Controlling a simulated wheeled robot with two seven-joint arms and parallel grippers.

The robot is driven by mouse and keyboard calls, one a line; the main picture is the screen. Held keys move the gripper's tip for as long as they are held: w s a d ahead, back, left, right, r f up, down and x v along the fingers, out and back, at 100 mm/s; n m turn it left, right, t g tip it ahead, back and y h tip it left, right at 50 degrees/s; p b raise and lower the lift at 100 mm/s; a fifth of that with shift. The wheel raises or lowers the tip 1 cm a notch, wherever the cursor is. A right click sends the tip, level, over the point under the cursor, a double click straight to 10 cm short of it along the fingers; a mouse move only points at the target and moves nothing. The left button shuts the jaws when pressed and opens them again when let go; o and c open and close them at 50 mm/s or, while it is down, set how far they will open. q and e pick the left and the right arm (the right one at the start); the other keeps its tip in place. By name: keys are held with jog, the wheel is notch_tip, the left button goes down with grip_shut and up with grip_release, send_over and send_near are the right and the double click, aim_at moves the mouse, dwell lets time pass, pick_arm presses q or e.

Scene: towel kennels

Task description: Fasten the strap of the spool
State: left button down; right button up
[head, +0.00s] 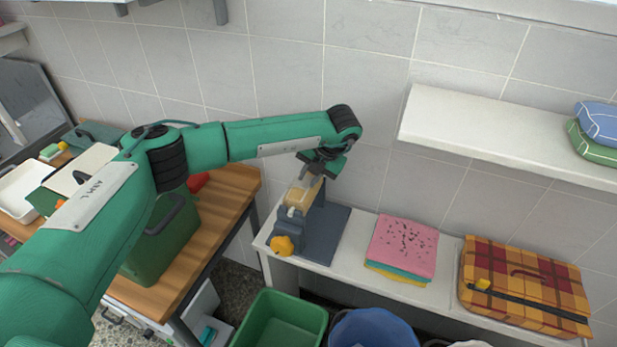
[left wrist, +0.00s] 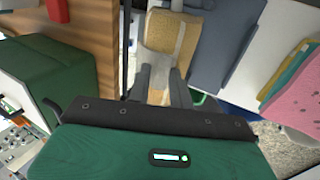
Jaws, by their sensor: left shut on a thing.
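My left gripper (head: 312,176) is at the top of the spool, reaching down from the wall side. Its fingers (left wrist: 163,82) are shut on what appears to be the spool's strap; the held part is mostly hidden between them. My right gripper is not in view.
Pink, yellow and teal cloths (head: 403,248) lie stacked right of the stand, then a plaid case (head: 525,287) with a black strap. A green bin (head: 282,322) and a blue bin (head: 372,329) stand below. A white upper shelf (head: 490,130) juts out at right.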

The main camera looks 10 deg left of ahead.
pick_arm(q)
jog(key=shift+s+f, duration=0.1)
jog(key=shift+f, duration=0.1)
jog(key=c, duration=1.1)
grip_release()
jog(key=shift+a, duration=0.1)
jog(key=shift+r, duration=0.15)
jog(key=b+v, duration=0.5)
jog(key=v, duration=0.8)
jog(key=shift+d+r, duration=0.2)
jog(key=shift+r, duration=0.05)
